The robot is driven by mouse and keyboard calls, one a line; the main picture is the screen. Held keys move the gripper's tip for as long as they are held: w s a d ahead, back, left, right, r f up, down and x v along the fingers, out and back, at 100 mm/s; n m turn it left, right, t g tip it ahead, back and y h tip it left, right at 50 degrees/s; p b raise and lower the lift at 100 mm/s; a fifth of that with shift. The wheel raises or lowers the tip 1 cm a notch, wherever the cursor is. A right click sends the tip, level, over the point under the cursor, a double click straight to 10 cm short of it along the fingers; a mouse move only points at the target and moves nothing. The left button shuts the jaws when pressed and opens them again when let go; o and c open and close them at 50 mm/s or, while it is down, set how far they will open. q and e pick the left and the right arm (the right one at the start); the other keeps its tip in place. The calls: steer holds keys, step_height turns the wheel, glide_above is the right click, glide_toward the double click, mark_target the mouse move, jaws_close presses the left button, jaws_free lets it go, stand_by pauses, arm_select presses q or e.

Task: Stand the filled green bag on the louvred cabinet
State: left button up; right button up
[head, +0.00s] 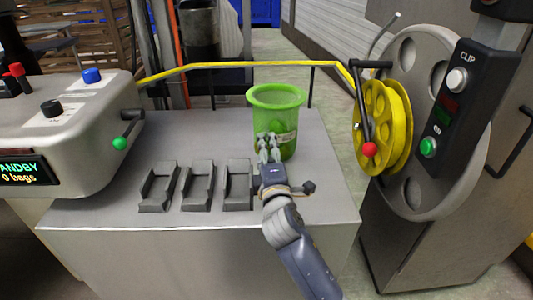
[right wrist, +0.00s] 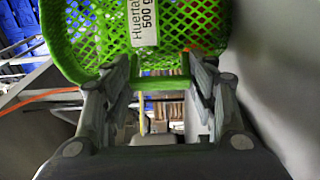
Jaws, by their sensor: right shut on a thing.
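The green bag (head: 268,115) stands upright at the back right of the grey worktop, with a flared, open-looking top and a pale label. In the right wrist view the green mesh bag (right wrist: 90,35) fills the top, its label reading "500 g". My right gripper (head: 269,146) is at the near side of the bag, low on it, shut on it; its fingers also show in the right wrist view (right wrist: 152,82). I cannot tell what is inside the bag. I cannot make out a louvred cabinet for sure. My left gripper is not in view.
Several grey cradles (head: 198,186) sit on the worktop (head: 100,213) left of my gripper. A machine with a "STANDBY" display (head: 75,120) is at the left. A yellow rail (head: 235,64) runs behind the bag. A yellow wheel (head: 385,125) with a red-knobbed lever is at the right.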

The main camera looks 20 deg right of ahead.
steer(key=o, duration=1)
steer(key=shift+o, duration=0.2)
steer(key=s, duration=0.3)
steer(key=s+a, duration=0.1)
steer(key=s, duration=0.3)
steer(key=s+a, duration=0.1)
steer(key=s, duration=0.2)
steer(key=shift+s+p, duration=0.25)
steer(key=shift+p, duration=0.1)
steer(key=shift+s+a, duration=0.15)
steer(key=shift+s, duration=0.5)
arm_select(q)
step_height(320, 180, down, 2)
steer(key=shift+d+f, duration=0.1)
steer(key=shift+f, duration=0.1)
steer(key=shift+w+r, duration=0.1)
